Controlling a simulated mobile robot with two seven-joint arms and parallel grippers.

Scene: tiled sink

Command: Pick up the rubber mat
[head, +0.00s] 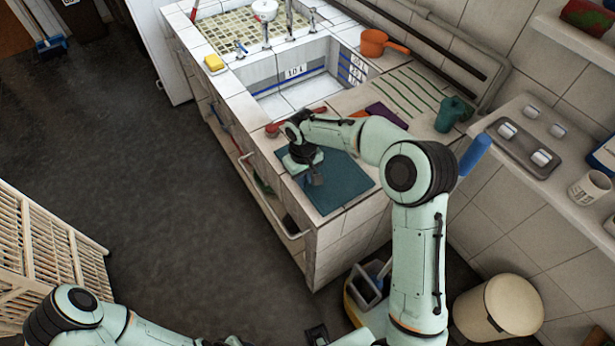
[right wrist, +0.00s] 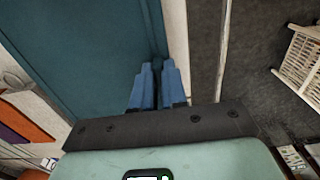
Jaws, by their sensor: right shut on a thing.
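The rubber mat (head: 346,196) is a flat teal sheet on the tiled counter, near its front corner. It fills the upper left of the right wrist view (right wrist: 75,45). My right gripper (head: 315,178) points down over the mat's left part in the head view. In the right wrist view its blue fingers (right wrist: 158,72) are close together at the mat's edge strip, shut on it. The exact grip between the fingertips is partly hidden. The mat looks largely flat on the counter. My left arm shows at the bottom left of the head view; its gripper is not clearly visible.
A sink basin (head: 290,85) lies behind the mat. An orange pan (head: 377,43), a green watering can (head: 451,113) and a purple cloth (head: 386,115) are on the counter. A rail (head: 290,236) runs along the counter front. A bin (head: 497,307) stands at lower right. Open floor lies left.

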